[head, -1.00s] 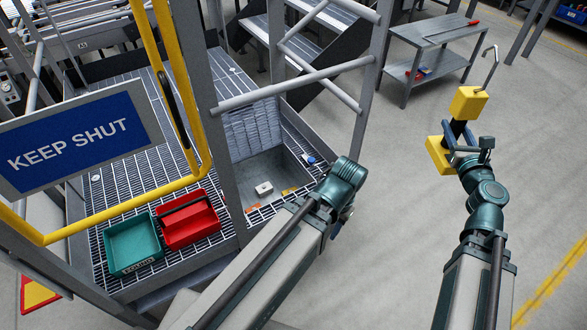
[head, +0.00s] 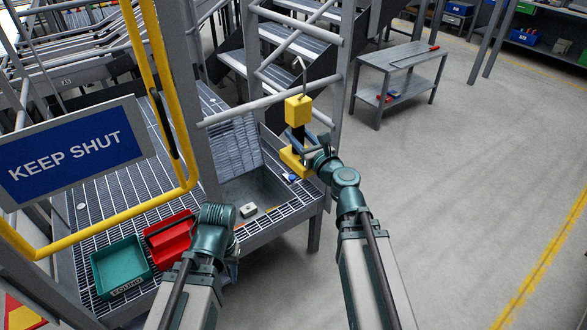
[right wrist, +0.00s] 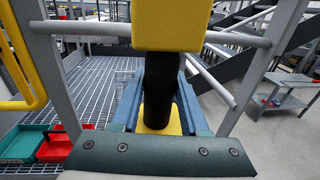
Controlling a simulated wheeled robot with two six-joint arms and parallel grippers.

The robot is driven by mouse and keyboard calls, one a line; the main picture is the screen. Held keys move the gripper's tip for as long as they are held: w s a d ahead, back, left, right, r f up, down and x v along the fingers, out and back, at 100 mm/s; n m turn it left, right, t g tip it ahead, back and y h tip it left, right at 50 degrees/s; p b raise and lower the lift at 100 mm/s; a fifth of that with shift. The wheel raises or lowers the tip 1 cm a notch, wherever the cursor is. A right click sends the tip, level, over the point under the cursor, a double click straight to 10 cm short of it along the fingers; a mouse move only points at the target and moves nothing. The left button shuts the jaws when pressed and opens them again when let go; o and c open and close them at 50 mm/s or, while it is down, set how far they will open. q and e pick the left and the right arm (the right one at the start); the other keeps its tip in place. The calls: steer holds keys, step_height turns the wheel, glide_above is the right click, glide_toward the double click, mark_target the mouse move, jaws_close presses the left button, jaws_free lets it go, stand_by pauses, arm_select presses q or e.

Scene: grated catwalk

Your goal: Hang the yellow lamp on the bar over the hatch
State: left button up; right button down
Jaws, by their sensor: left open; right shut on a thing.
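The yellow lamp (head: 298,108) has two yellow blocks, a black middle and a thin metal hook on top. My right gripper (head: 301,146) is shut on its black middle and holds it upright in the air. In the right wrist view the lamp's black middle (right wrist: 160,95) sits between the fingers. The grey bar (head: 235,112) crosses between posts over the open hatch (head: 240,185). The lamp's upper block and hook overlap the bar in the head view; I cannot tell whether they touch. My left gripper (head: 231,266) is open, low before the hatch, its fingers mostly hidden.
A teal bin (head: 121,268) and a red bin (head: 170,238) stand on the grating left of the hatch. A small white object (head: 249,210) lies by the hatch. A yellow rail and KEEP SHUT sign (head: 70,155) stand left. Clear floor lies right.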

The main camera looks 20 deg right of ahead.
arm_select(q)
step_height(320, 180, down, 12)
steer(key=b, duration=1.1)
arm_select(e)
step_height(320, 180, down, 12)
steer(key=w+d, duration=0.1)
steer(key=d, duration=0.1)
steer(key=shift+w, duration=0.15)
